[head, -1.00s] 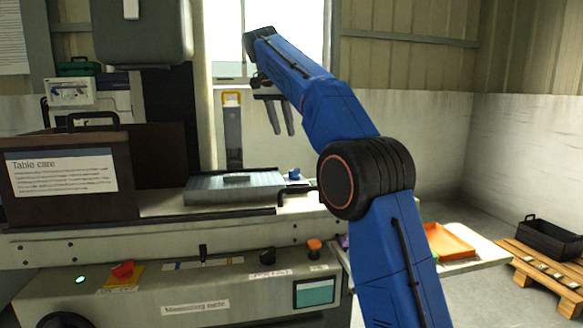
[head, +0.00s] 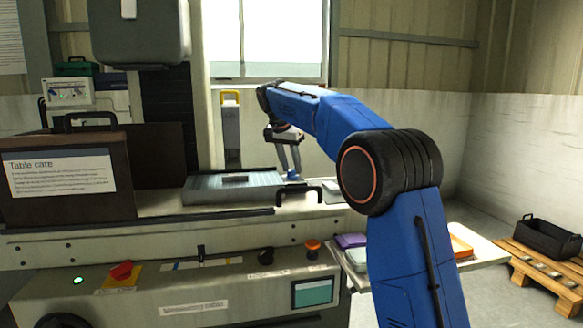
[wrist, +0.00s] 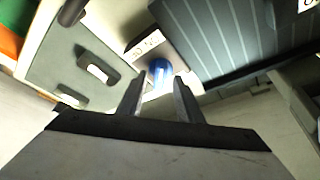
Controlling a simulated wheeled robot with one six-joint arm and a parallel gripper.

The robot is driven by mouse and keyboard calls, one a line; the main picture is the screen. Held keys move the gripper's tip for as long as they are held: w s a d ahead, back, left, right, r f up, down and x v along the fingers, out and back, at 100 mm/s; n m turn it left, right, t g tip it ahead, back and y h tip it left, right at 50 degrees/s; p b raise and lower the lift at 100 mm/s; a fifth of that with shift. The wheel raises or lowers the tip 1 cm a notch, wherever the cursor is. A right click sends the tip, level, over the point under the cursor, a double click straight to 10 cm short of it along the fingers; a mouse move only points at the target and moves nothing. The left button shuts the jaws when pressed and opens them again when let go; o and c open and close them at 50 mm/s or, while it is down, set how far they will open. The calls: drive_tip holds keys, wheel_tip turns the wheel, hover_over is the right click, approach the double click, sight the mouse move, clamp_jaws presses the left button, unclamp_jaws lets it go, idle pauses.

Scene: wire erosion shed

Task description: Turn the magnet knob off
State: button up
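The magnet knob is blue and shows in the wrist view (wrist: 161,70), beside the grey ribbed magnet chuck (wrist: 225,35). In the head view the knob (head: 293,176) sits at the right end of the chuck (head: 210,190). My gripper (head: 289,172) points down at it from above. In the wrist view my gripper (wrist: 159,79) is open, with the knob showing between and just beyond its two fingertips. I cannot tell whether the fingers touch it. A small white label (wrist: 147,45) with dark lettering lies next to the knob.
A black handle (head: 300,190) stands close to the right of the chuck. A dark box with the "Table care" sign (head: 62,172) stands at left. The front panel carries a red button (head: 121,270) and a screen (head: 313,292). A purple item (head: 350,241) lies on the side shelf.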

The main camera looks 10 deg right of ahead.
drive_tip(key=shift+w+f, duration=0.1)
drive_tip(key=shift+f, duration=0.15)
drive_tip(key=shift+d, duration=0.1)
clamp_jaws()
